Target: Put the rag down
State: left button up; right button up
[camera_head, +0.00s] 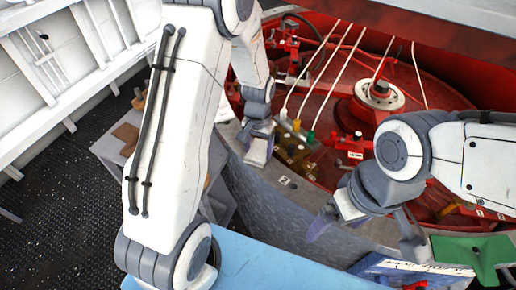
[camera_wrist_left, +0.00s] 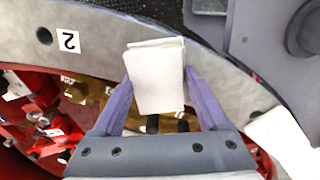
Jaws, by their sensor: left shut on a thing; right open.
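The rag (camera_wrist_left: 157,78) is a white folded square, held between the two purple fingers of my left gripper (camera_wrist_left: 158,92) in the left wrist view. It overlaps the grey rim (camera_wrist_left: 100,35) of the red round machine there; whether it touches the rim I cannot tell. In the head view my left gripper (camera_head: 259,148) is at the near left part of this rim, and the rag is hard to make out. My right gripper (camera_head: 367,236) is open and empty, with its fingers spread near the right front of the rim.
The red machine (camera_head: 335,95) carries white lines, coloured fittings and a round hub. A blue surface (camera_head: 265,265) lies in front. A green object (camera_head: 472,250) is at lower right. Grey shelving with brown items (camera_head: 128,133) stands left. Another white piece (camera_wrist_left: 283,140) shows in the wrist view.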

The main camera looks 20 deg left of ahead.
aim_at(258, 149)
pick_arm(q)
jog(key=shift+f, duration=0.15)
jog(key=o, duration=1.3)
jog(key=shift+o, duration=0.2)
jog(key=shift+r, duration=0.3)
notch_tip(258, 149, up, 12)
jog(key=shift+f, duration=0.2)
